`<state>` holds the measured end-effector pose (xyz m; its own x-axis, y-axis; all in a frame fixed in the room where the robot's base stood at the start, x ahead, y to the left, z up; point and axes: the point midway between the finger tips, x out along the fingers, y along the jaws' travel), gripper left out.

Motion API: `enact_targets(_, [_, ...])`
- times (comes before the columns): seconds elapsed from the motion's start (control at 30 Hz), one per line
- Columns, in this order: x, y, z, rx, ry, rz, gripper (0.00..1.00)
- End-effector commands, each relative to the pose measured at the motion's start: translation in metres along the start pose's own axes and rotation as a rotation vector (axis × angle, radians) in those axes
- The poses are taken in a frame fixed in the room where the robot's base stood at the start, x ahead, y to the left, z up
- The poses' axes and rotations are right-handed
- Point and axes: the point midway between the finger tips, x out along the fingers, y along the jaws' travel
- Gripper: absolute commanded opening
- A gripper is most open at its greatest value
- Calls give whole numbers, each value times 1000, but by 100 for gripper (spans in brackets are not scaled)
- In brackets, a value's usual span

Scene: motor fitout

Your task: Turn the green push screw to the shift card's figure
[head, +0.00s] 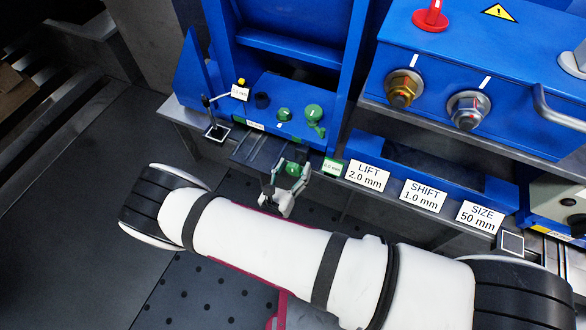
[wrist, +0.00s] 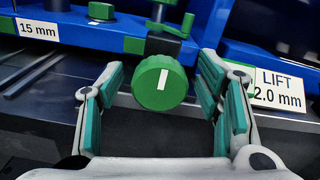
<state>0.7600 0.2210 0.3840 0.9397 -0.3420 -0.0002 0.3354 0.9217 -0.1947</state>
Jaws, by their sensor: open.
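The green push screw's knob (wrist: 160,82) faces me in the wrist view, with a white mark tilted slightly right of upright. My gripper (wrist: 158,88) is open, with one teal-padded finger on each side of the knob and visible gaps between. In the head view the knob (head: 292,169) shows between the fingers of my gripper (head: 290,178), at the front of the blue machine. The shift card (head: 423,195) reads "SHIFT 1.0 mm". A small green-edged tag (head: 333,168) right of the knob seems to read 0.0 mm.
The lift card (head: 367,176) reads 2.0 mm and the size card (head: 480,216) 50 mm. Other green knobs (head: 314,112) sit above and behind the screw. A blue cabinet (head: 480,75) with a red switch and two dials stands at right. The dark floor at left is clear.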

Motion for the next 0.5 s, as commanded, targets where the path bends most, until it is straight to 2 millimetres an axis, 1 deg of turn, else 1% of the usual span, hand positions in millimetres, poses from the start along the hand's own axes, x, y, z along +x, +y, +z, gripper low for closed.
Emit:
enact_targets(0.03, [0,0,0,0,0,0,55])
enact_targets(0.07, [0,0,0,0,0,0,48])
enact_targets(0.1, [0,0,0,0,0,0,39])
enact_targets(0.17, [0,0,0,0,0,0,25])
enact_targets(0.2, [0,0,0,0,0,0,16])
enact_targets(0.23, [0,0,0,0,0,0,10])
enact_targets(0.5, [0,0,0,16,0,-1,11])
